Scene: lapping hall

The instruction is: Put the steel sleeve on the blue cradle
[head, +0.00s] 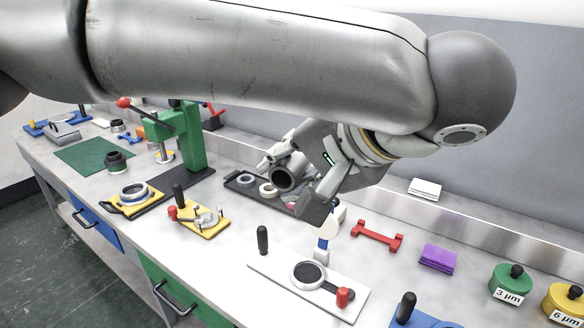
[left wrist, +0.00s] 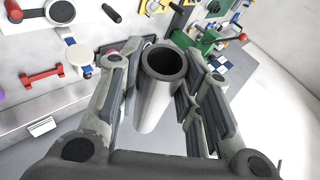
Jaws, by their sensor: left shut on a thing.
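My left gripper (head: 305,190) is shut on the steel sleeve (head: 283,179), held above the bench near the black tray. In the left wrist view the grey sleeve (left wrist: 152,95) sits between the finger pads (left wrist: 158,105), its dark open end facing away from the wrist. I cannot pick out the blue cradle with certainty. A red cradle-like rest (head: 377,235) lies on the bench to the right of the gripper. My right gripper is not in view.
A black tray (head: 240,182) with rings lies behind the sleeve. A green press (head: 190,140) stands left. A white plate (head: 265,270) with a handle and ring is in front. A purple pad (head: 437,259) and green pot (head: 511,280) are right. A wall runs behind the bench.

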